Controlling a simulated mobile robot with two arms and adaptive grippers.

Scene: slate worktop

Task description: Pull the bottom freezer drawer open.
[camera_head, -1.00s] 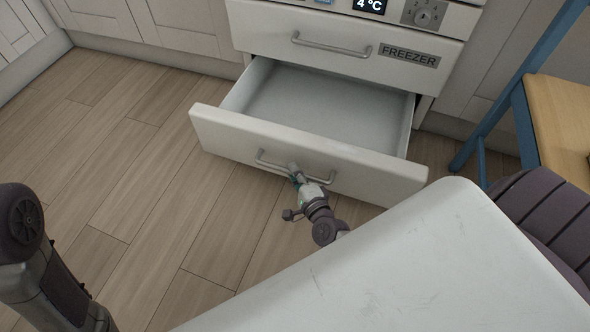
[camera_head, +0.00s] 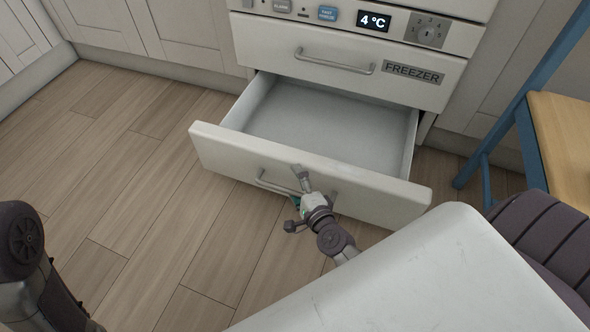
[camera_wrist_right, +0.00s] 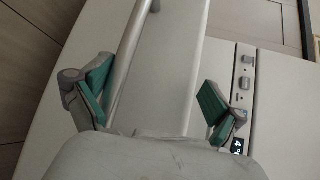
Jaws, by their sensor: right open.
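The bottom freezer drawer (camera_head: 225,148) stands pulled well out in the head view, and its inside is empty. Its bar handle (camera_head: 268,186) runs across the front and is partly hidden behind my right gripper (camera_head: 299,187). The right gripper is open at the handle, with one finger above the bar and one below. In the right wrist view, the handle (camera_wrist_right: 130,38) passes between the spread green-padded fingers (camera_wrist_right: 155,95), nearer the left one. I cannot tell whether it touches. My left gripper is out of view.
A closed drawer labelled FREEZER (camera_head: 413,73) is above, under a control panel (camera_head: 345,20). A blue-legged wooden chair (camera_head: 560,130) stands at the right. The wooden floor (camera_head: 150,200) left of the drawer is clear.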

